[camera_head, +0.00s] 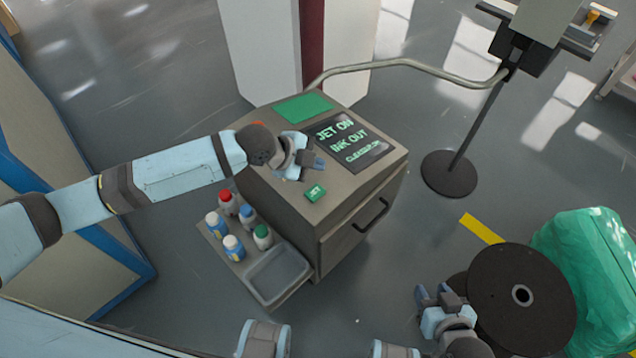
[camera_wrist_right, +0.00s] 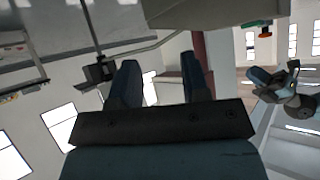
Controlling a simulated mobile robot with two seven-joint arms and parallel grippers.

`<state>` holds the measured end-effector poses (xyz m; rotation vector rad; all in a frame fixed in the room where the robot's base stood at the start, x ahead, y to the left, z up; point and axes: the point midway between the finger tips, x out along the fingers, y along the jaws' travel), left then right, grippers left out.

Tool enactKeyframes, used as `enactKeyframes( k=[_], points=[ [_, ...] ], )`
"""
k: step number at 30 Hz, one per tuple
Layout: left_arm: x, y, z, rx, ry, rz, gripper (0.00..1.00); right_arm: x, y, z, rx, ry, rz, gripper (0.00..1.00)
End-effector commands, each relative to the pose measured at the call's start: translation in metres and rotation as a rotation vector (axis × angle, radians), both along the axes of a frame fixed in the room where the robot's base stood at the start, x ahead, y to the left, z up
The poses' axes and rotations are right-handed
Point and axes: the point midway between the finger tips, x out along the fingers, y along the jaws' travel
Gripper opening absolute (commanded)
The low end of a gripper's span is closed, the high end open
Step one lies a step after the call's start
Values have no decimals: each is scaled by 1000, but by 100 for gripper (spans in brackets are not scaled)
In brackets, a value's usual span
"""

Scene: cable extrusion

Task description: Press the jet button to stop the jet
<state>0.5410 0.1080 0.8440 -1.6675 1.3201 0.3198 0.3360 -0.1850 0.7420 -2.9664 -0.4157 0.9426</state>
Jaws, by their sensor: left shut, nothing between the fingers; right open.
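The jet button (camera_head: 315,192) is a green block marked "JET" on the top front of the grey printer cabinet (camera_head: 290,215). The dark screen (camera_head: 347,142) on the cabinet reads "JET ON", "INK OUT" and a third, smaller line. My left gripper (camera_head: 318,163) is shut and empty above the cabinet top, a little behind the button in the head view and apart from it in the picture. My right gripper (camera_head: 436,293) is low at the right, away from the cabinet. In the right wrist view its two fingers (camera_wrist_right: 158,82) are spread with nothing between them.
A side tray holds several bottles with coloured caps (camera_head: 238,228) and an empty bin (camera_head: 277,273). A grey hose (camera_head: 400,64) runs from the cabinet to a stand (camera_head: 450,174). A black reel (camera_head: 521,297) and a green-wrapped bundle (camera_head: 588,262) are near my right arm.

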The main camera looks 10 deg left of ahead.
Motion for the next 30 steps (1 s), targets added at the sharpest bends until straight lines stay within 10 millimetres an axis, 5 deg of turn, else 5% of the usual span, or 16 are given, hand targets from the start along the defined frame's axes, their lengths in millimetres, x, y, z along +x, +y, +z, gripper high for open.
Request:
enactKeyframes(
  k=[17, 30],
  points=[
    [2, 2, -7, 8, 0, -2, 0, 0, 0, -5, -4, -1, 1, 43],
    [2, 2, -65, 8, 0, -2, 0, 2, 3, -38, -23, -47, 24, 43]
  ],
)
